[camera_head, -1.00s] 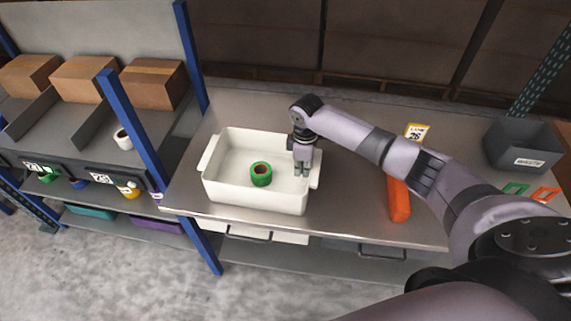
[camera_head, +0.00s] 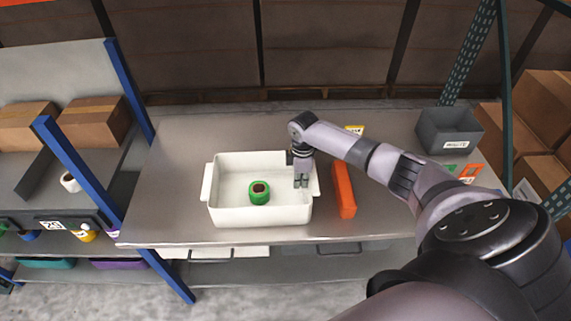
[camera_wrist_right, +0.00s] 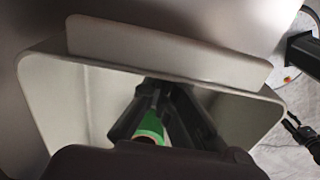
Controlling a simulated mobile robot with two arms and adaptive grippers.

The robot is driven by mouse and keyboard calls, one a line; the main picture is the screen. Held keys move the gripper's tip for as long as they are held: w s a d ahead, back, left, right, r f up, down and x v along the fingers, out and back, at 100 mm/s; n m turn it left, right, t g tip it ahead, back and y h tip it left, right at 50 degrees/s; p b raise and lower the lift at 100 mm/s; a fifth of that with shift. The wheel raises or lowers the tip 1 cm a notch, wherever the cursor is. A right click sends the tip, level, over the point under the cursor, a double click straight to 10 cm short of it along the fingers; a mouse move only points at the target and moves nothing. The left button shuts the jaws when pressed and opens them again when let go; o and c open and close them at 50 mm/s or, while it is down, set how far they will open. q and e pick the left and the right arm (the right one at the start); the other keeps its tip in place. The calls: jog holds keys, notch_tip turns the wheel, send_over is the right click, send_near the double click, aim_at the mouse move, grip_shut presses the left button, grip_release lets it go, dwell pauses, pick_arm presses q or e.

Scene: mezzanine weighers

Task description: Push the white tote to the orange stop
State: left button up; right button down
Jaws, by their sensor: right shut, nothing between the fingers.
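The white tote (camera_head: 262,216) stands upright on the metal table, with a roll of green tape (camera_head: 259,196) on its floor. The orange stop (camera_head: 343,190) is a long bar lying on the table just right of the tote. A narrow strip of table shows between the tote's right handle and the stop. My right gripper (camera_head: 301,182) is shut and empty, pointing down inside the tote by its right wall. I cannot tell whether it touches that wall. In the right wrist view, the tote's rim (camera_wrist_right: 170,55) surrounds my fingers, which partly hide the green tape (camera_wrist_right: 150,127). My left gripper is out of view.
A grey bin (camera_head: 447,131) stands at the table's back right. A yellow sign (camera_head: 355,130) sits behind the stop, partly hidden by my right arm. A blue post (camera_head: 85,175) and shelves with cardboard boxes (camera_head: 97,122) are at left. The table left of the tote is clear.

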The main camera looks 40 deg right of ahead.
jog(key=s+d, duration=0.1)
jog(key=d, duration=0.1)
jog(key=s+d+p, duration=0.1)
jog(key=s+d, duration=0.2)
jog(key=shift+d+r, duration=0.1)
jog(key=shift+d, duration=0.2)
jog(key=shift+s+d, duration=0.4)
jog(key=shift+d, duration=0.1)
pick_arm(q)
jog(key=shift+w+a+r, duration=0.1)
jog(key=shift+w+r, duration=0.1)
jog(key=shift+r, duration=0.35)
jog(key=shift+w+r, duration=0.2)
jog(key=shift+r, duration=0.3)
